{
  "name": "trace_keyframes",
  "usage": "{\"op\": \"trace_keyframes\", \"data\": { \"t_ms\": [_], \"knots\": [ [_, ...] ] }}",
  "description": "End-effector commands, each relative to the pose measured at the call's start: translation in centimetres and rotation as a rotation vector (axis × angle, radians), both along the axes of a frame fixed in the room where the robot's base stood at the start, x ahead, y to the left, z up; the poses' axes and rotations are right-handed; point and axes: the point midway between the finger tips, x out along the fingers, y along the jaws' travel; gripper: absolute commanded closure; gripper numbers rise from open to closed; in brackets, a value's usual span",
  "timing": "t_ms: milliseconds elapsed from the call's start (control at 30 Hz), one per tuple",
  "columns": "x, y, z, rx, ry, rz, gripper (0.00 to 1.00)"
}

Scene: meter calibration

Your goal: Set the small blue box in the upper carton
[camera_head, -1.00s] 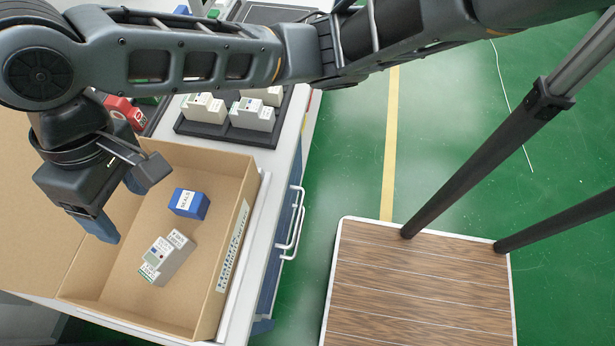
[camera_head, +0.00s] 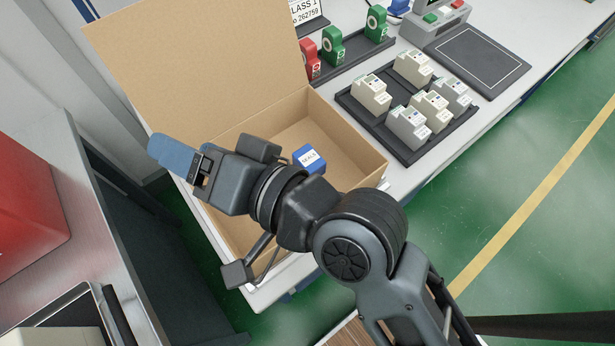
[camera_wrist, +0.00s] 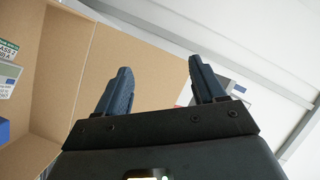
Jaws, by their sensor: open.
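The small blue box (camera_head: 309,158), with a white label reading SEALS, sits inside an open cardboard carton (camera_head: 352,168) on the white bench. My gripper (camera_head: 168,155) is at the carton's left side in the head view, raised and pointing left, away from the blue box. Its blue fingers stand apart with nothing between them in the wrist view (camera_wrist: 160,66). My arm crosses in front of the carton and hides much of its inside and near wall. I cannot tell which carton counts as the upper one; only one shows clearly.
The carton's raised flap (camera_head: 200,65) stands behind my gripper. A black tray (camera_head: 395,147) of several pale meters lies right of the carton. Red and green devices (camera_head: 333,46) stand behind. At far left are a grey-topped surface and a red object (camera_head: 28,205). Green floor is clear at right.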

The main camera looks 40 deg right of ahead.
Motion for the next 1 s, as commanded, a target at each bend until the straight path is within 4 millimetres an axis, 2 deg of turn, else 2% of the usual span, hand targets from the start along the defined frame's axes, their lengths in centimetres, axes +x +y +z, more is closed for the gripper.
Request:
{"op": "trace_keyframes", "data": {
  "t_ms": [33,100,167,300,433,600,700,800,1000],
  "knots": [
    [-1.9,-0.9,-1.5,-0.030,0.015,-0.043,0.31],
    [-4.2,-2.5,-3.2,-0.092,0.021,-0.103,0.31],
    [-6.4,-4.1,-4.4,-0.157,0.026,-0.147,0.31],
    [-12.1,-7.9,-6.7,-0.350,0.033,-0.214,0.31],
    [-17.5,-11.5,-7.4,-0.562,0.020,-0.231,0.31],
    [-22.9,-15.4,-6.5,-0.819,-0.030,-0.194,0.31],
    [-24.8,-16.8,-5.8,-0.920,-0.060,-0.164,0.31],
    [-25.7,-17.5,-5.3,-0.975,-0.083,-0.145,0.31],
    [-26.0,-17.8,-5.1,-0.997,-0.093,-0.139,0.31]
  ]
}}
